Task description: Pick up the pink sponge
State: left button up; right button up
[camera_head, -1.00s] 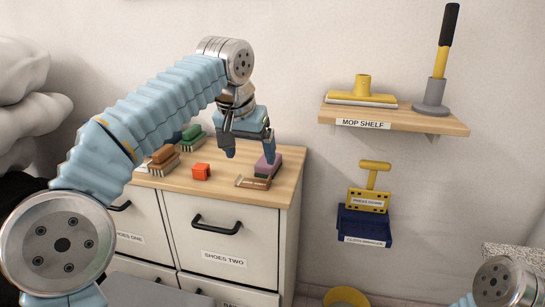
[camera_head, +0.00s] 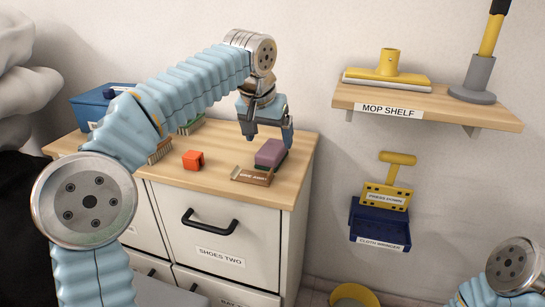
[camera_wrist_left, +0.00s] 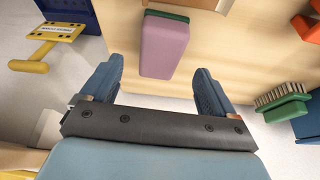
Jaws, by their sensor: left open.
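The pink sponge (camera_head: 271,152) is a mauve-pink block with a dark green underside. It lies on the wooden cabinet top (camera_head: 222,180), near its right edge. In the left wrist view the sponge (camera_wrist_left: 164,45) shows ahead of the fingers, roughly between their lines. My left gripper (camera_head: 268,138) is open and empty, just behind and above the sponge in the head view. Its two blue fingers (camera_wrist_left: 157,92) are spread apart in the wrist view, with no contact visible. Of my right arm only a link shows at the lower right; its gripper is out of view.
A small wooden labelled holder (camera_head: 252,176) stands directly in front of the sponge. An orange block (camera_head: 193,160), brushes (camera_head: 160,150) and a blue box (camera_head: 92,104) are to the left. The mop shelf (camera_head: 440,108) and blue cloth wringer (camera_head: 380,222) are on the wall at right.

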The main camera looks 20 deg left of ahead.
aim_at(272, 147)
pick_arm(q)
jog(key=x, duration=0.5)
jog(key=shift+w+f+b, duration=0.1)
jog(key=shift+f+b, duration=0.2)
jog(key=shift+f, duration=0.05)
jog(key=c, duration=1)
jog(key=shift+r, duration=0.2)
jog(key=shift+r, duration=0.25)
notch_tip(272, 147, up, 3)
jog(key=shift+f+p, duration=0.1)
jog(key=shift+p, duration=0.45)
jog(key=s+r, duration=0.3)
jog(key=s, duration=0.1)
jog(key=s+r, duration=0.3)
jog(key=s, duration=0.2)
jog(key=s+r+b, duration=0.1)
jog(key=s+r, duration=0.2)
jog(key=s, duration=0.2)
jog(key=shift+a+r, duration=0.2)
jog(key=shift+a, duration=0.05)
